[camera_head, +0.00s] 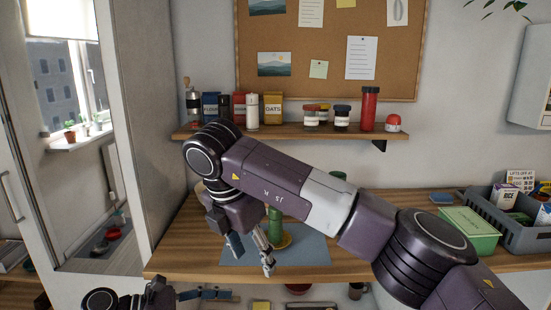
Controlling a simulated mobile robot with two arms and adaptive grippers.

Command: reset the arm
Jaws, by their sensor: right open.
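My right arm reaches in from the right across the middle of the view, bent downward at its wrist. My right gripper (251,256) points down, open and empty, over the left part of a wooden counter (180,250). Its fingers hang in front of a blue-grey mat (310,252). A green upright object (275,222) on a yellow round base stands just right of the fingers, partly hidden by my arm. My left gripper (208,295) is low at the bottom left, pointing right, in front of the counter's edge. Its jaw gap is not clear.
A wall shelf (280,131) above my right arm holds jars, boxes and a red bottle (368,108). A green box (470,230) and a grey crate (495,215) with groceries stand at the counter's right.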

